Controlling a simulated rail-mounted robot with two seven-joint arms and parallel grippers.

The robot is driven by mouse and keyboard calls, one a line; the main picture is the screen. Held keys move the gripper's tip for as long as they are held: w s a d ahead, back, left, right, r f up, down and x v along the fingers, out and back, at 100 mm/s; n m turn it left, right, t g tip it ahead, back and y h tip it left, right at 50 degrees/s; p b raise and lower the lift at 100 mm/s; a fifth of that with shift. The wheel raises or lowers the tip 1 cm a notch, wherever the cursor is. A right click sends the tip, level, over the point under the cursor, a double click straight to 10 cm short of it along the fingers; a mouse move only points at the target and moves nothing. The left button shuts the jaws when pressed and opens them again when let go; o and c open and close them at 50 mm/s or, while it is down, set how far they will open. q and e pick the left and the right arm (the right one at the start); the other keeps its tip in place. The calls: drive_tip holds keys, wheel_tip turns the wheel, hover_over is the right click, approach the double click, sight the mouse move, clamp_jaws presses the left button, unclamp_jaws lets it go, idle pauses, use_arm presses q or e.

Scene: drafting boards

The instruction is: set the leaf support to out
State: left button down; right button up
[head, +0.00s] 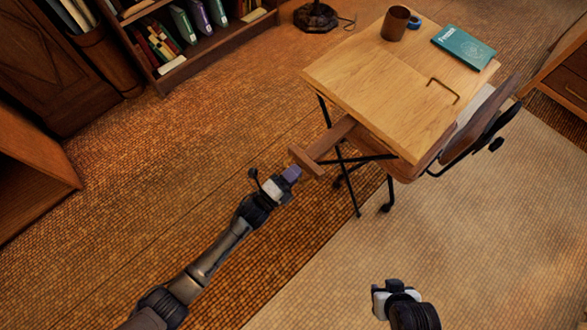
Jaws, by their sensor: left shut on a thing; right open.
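The leaf support (334,136) is a brown wooden bar with a crosspiece at its outer end. It sticks out from under the left side of the light wooden drafting table (365,75). My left gripper (292,173) is at the crosspiece, shut on the leaf support; its fingertips hide the exact contact. My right gripper (377,290) is open and empty, low over the pale rug, apart from the table.
A brown cup (395,23), a blue tape roll (414,22), a teal book (463,47) and a bent metal rod (443,88) lie on the tabletop. A chair (483,110) stands at its right. A bookshelf (190,55) stands at the back left. Floor left of the table is clear.

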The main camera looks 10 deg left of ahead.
use_arm(q)
drive_tip(key=shift+r, duration=0.1)
drive_tip(key=c, duration=1.6)
unclamp_jaws()
drive_tip(key=shift+s, duration=0.1)
drive_tip(key=o, duration=0.4)
drive_tip(key=shift+s+a, duration=0.15)
drive_tip(key=shift+a, duration=0.05)
drive_tip(key=shift+c, duration=0.2)
drive_tip(key=shift+d, duration=0.1)
drive_tip(key=p+v, duration=0.3)
drive_tip(key=v, duration=1.1)
